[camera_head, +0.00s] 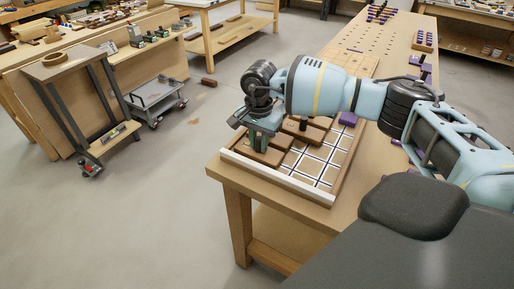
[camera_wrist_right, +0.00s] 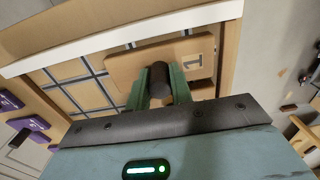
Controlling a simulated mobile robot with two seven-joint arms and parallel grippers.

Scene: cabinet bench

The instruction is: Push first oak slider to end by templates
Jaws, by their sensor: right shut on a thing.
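My right gripper (camera_head: 262,142) reaches down over the near left part of a framed grid board (camera_head: 312,170) on the bench. In the right wrist view my right gripper (camera_wrist_right: 160,88) is shut on the dark round knob of an oak slider (camera_wrist_right: 195,50) marked "1". That slider (camera_head: 265,157) lies flat in the board, near its left edge and pale front rail. A second oak slider (camera_head: 303,131) with a dark knob lies behind it, partly hidden by my arm. The left gripper is not in view.
The board's white-lined cells are bare to the right of the held slider. Purple pieces (camera_head: 347,119) lie at the board's back right; some also show in the wrist view (camera_wrist_right: 30,123). A pale rail (camera_wrist_right: 100,40) bounds the board. The bench (camera_head: 345,65) runs back with more pieces.

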